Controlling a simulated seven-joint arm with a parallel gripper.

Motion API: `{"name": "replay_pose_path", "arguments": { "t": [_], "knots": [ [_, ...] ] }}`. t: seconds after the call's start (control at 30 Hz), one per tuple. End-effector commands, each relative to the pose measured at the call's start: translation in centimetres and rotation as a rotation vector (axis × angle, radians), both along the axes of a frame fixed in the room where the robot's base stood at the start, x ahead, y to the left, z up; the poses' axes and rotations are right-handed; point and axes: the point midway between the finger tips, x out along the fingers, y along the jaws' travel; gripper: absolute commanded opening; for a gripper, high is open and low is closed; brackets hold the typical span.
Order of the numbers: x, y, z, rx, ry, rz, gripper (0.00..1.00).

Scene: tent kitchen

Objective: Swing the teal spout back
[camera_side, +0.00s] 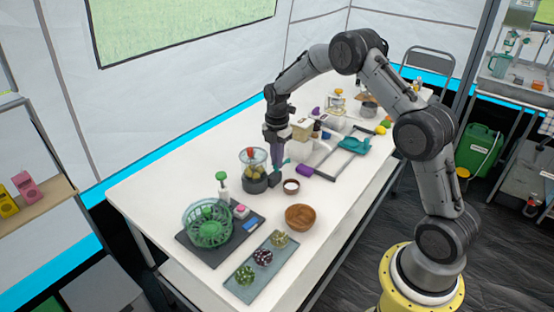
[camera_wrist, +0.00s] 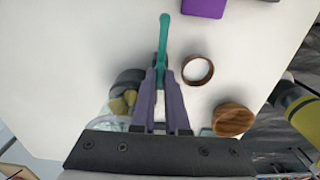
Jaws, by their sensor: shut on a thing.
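The teal spout (camera_wrist: 164,40) is a slim bar with a rounded end in the wrist view. It runs from between my fingers toward the top of the picture. My gripper (camera_wrist: 162,78) is shut on its near part, with one finger on each side. In the side view only a small teal piece of the spout (camera_side: 286,161) shows beside my gripper (camera_side: 277,168), which points down low over the table. The spout's mounting is hidden by my fingers.
A dark-based glass vessel (camera_side: 254,182) with yellowish contents stands close left of my gripper. A brown-rimmed cup (camera_side: 291,187), a purple block (camera_side: 304,171) and a wooden bowl (camera_side: 300,217) are near. A green basket (camera_side: 207,226) sits front left. White table (camera_side: 160,192) is bare at left.

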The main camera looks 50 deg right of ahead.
Motion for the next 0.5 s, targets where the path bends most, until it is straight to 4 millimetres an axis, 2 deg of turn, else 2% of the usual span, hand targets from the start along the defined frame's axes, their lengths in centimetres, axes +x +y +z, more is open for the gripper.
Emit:
{"name": "replay_pose_path", "arguments": {
  "t": [0.23,0.27,0.3,0.5],
  "knots": [
    [0.12,0.00,0.32,-0.001,-0.004,-0.001,0.00],
    [0.12,0.00,0.32,-0.001,-0.004,-0.001,0.18],
    [0.12,0.00,0.31,-0.001,-0.004,-0.002,0.25],
    [0.06,0.00,0.15,0.000,-0.002,-0.002,0.25]
  ]
}}
